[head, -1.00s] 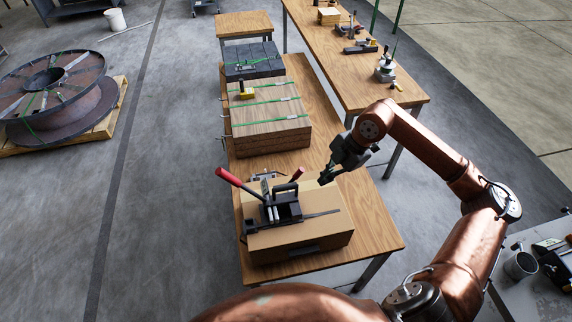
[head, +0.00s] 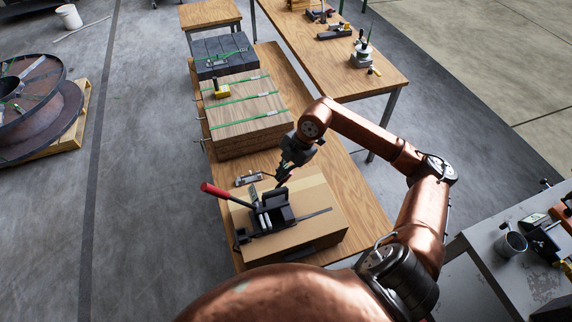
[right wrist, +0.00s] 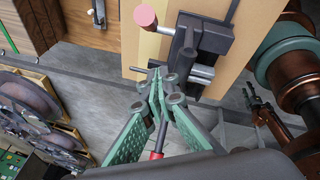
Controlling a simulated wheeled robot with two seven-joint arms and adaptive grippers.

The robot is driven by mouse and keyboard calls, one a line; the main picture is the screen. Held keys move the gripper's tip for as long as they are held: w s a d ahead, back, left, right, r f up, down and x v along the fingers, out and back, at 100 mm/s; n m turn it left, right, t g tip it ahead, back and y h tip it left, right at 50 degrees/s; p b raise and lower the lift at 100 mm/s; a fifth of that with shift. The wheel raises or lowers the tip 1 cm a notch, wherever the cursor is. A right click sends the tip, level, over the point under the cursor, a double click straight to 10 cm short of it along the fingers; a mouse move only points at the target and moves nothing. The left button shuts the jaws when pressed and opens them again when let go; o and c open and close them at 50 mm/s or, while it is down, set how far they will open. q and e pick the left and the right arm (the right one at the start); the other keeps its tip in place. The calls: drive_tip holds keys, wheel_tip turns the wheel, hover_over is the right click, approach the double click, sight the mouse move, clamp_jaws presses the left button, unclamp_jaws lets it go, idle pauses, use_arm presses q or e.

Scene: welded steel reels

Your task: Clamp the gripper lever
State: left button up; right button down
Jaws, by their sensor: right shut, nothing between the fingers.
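A black strapping tool (head: 270,213) sits on a cardboard box (head: 322,212) on the wooden table. Its long lever with a red grip (head: 214,191) leans up to the left. My right gripper (head: 280,183) is just above the tool's far right side, pointing down, shut and empty. In the right wrist view the right gripper (right wrist: 157,75) has its fingertips together close to the tool body (right wrist: 205,40). A red-tipped rod (right wrist: 157,150) shows in the gap between the finger pads; I cannot tell whether it touches them.
A green-strapped wooden stack (head: 245,110) and a dark strapped block (head: 222,54) stand behind the box. A second table (head: 375,82) with tools is at the back right. A reel (head: 40,105) on a pallet stands left. A grey bench (head: 515,275) is at the right.

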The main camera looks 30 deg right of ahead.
use_arm(q)
drive_tip(key=shift+s+r+p, duration=0.15)
drive_tip(key=shift+r+p, duration=0.4)
drive_tip(key=shift+r, duration=0.15)
use_arm(e)
drive_tip(key=shift+w+d+f, duration=0.25)
drive_tip(key=shift+d+f, duration=0.2)
drive_tip(key=shift+f, duration=0.3)
drive_tip(key=shift+w+d+f, duration=0.25)
drive_tip(key=shift+d+f, duration=0.15)
drive_tip(key=shift+f, duration=0.3)
drive_tip(key=shift+w+d+f, duration=0.25)
drive_tip(key=shift+d+f, duration=0.2)
drive_tip(key=shift+f, duration=0.3)
